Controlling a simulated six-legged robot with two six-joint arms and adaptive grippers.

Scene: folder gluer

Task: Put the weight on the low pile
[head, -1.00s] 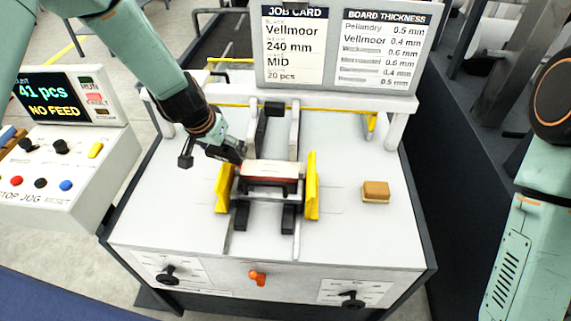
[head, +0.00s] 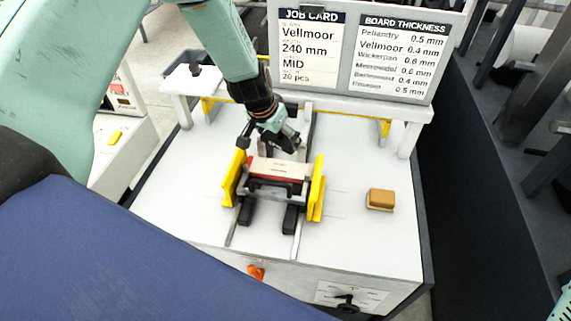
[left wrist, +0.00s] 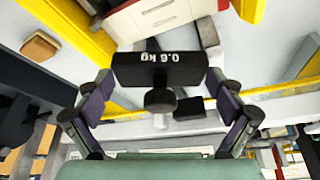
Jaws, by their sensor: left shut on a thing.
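My left gripper (head: 284,143) reaches in over the back edge of the pile. In the left wrist view it (left wrist: 160,80) is shut on the weight (left wrist: 158,72), a black block with a knob and the print "0.6 kg". In the head view the gripper mostly hides the weight. The low pile (head: 279,168), pale on top with a red front band, lies between yellow side guides. It shows at the top of the left wrist view (left wrist: 165,14), apart from the weight in that picture.
Yellow guides (head: 233,178) (head: 316,187) flank the pile. A brown block (head: 380,199) lies to the right on the white table (head: 360,238). The job card board (head: 358,50) stands behind, above a white crossbar. The table right of the pile is mostly clear.

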